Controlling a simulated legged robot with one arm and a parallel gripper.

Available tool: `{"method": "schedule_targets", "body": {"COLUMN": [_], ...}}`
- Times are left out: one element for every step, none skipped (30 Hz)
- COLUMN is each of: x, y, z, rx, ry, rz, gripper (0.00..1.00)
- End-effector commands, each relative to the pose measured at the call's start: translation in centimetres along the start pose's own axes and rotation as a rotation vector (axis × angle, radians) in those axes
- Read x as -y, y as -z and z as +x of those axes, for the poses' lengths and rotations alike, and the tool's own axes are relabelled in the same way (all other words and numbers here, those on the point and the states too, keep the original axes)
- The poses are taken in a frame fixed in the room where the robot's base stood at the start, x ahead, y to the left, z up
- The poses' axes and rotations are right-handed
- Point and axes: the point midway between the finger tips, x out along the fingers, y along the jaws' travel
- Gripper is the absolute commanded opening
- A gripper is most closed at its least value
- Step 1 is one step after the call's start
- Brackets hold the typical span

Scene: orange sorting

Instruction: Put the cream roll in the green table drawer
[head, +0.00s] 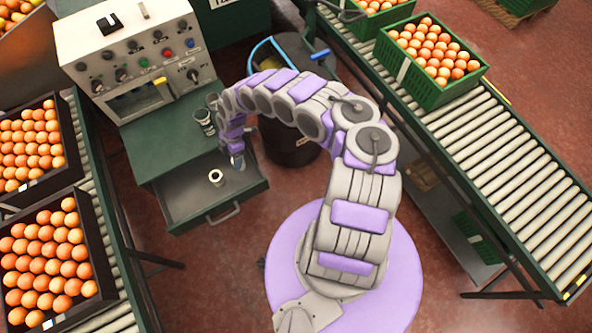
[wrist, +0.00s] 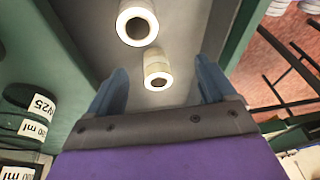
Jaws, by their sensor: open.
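The green table drawer (head: 192,205) is pulled out below the green table (head: 150,148). One cream roll (head: 216,178) stands in it, and shows at the top of the wrist view (wrist: 138,24). A second cream roll (wrist: 157,70) shows in the wrist view between my fingertips, over the grey drawer floor, with visible gaps to both fingers. My gripper (head: 238,158) points down over the right part of the drawer, open, and also shows in the wrist view (wrist: 160,85). In the head view the second roll is mostly hidden by my gripper.
Dark labelled jars (wrist: 28,115) stand on the table left of my gripper. A control box (head: 135,50) stands behind. A dark bin (head: 290,140) is close to the drawer's right. Roller conveyors with orange crates (head: 445,92) flank the area on both sides.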

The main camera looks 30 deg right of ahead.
Motion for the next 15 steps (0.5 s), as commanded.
{"method": "schedule_targets", "body": {"x": [0.2, 0.5, 0.9, 1.2, 1.4, 1.8, 2.0, 2.4, 2.7, 2.9, 3.2, 3.6, 4.0, 4.2, 4.6], "y": [-2.0, -3.2, -4.8, -6.0, -6.9, -8.2, -9.2, -10.0, -11.0, -11.7, -12.3, -13.1, -13.6, -14.0, -14.5], "z": [-1.2, -2.0, -3.0, -4.0, -5.0, -6.3, -7.5, -8.5, -10.1, -11.4, -12.6, -14.3, -15.5, -16.8, -18.6], "rx": [0.055, 0.086, 0.128, 0.159, 0.188, 0.227, 0.256, 0.282, 0.317, 0.341, 0.364, 0.396, 0.416, 0.436, 0.462], "ry": [0.012, 0.021, 0.035, 0.041, 0.047, 0.052, 0.055, 0.058, 0.056, 0.053, 0.052, 0.047, 0.043, 0.036, 0.027], "rz": [0.033, 0.06, 0.098, 0.127, 0.155, 0.194, 0.225, 0.257, 0.297, 0.328, 0.362, 0.405, 0.438, 0.47, 0.514], "gripper": [0.84, 0.84, 0.84, 0.84, 0.84, 0.84, 0.84, 0.84, 0.84, 0.84, 0.84, 0.84, 0.84, 0.84, 0.84]}}
